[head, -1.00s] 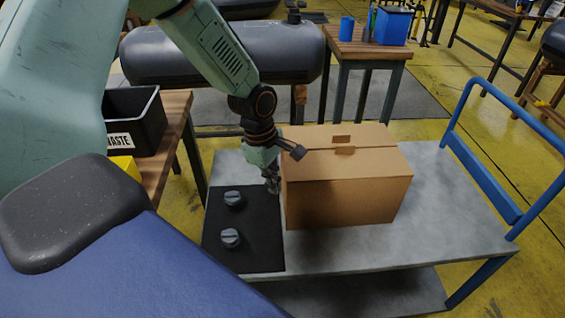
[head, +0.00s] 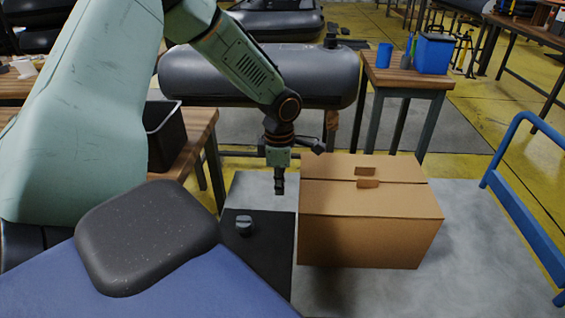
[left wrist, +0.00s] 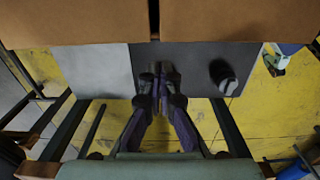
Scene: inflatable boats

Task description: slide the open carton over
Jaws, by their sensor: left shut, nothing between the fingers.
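The brown cardboard carton (head: 368,240) stands upright on the grey cart top; its top looks mostly covered by flaps, with a seam and a small notch. My left gripper (head: 279,190) points down just left of the carton's back left corner, over the cart, and looks apart from the carton. Its fingers, also in the left wrist view (left wrist: 157,82), are shut and empty. My right gripper is not in view.
A black mat (head: 270,265) lies left of the carton, with a grey knob (head: 244,225) on it. The cart top (head: 470,225) is clear to the right, up to a blue handle rail (head: 525,225). A wooden table with a black bin (head: 165,140) stands left.

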